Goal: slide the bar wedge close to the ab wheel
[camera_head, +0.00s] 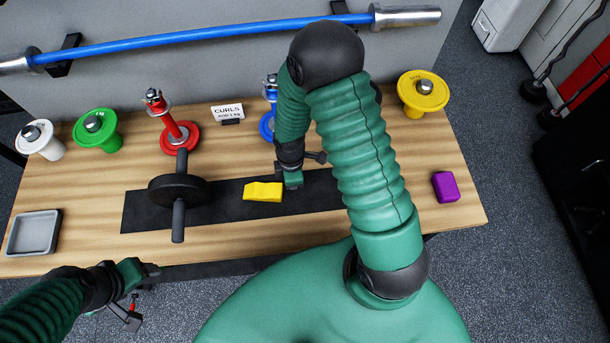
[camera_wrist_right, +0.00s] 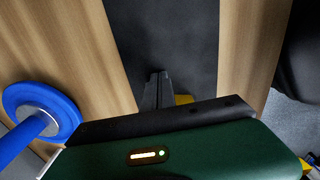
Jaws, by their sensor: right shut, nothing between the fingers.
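The yellow bar wedge (camera_head: 262,191) lies on a black mat strip (camera_head: 225,203) in the middle of the bench. The ab wheel (camera_head: 165,190), a black wheel with grey handles, stands to its left on the same strip, with a clear gap between them. My right gripper (camera_head: 292,184) is shut and empty, low beside the wedge's right end; I cannot tell whether it touches. In the right wrist view the shut fingers (camera_wrist_right: 158,90) hide most of the wedge, leaving a yellow edge (camera_wrist_right: 184,99). My left gripper (camera_head: 143,293) is open and empty off the bench's front edge.
Green (camera_head: 97,128), red (camera_head: 187,139), blue (camera_head: 266,126) and yellow (camera_head: 423,92) weight pieces line the back, with a CURLS sign (camera_head: 228,112). A purple block (camera_head: 445,186) lies at right, a grey tray (camera_head: 34,232) at left. A blue barbell (camera_head: 200,35) hangs behind.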

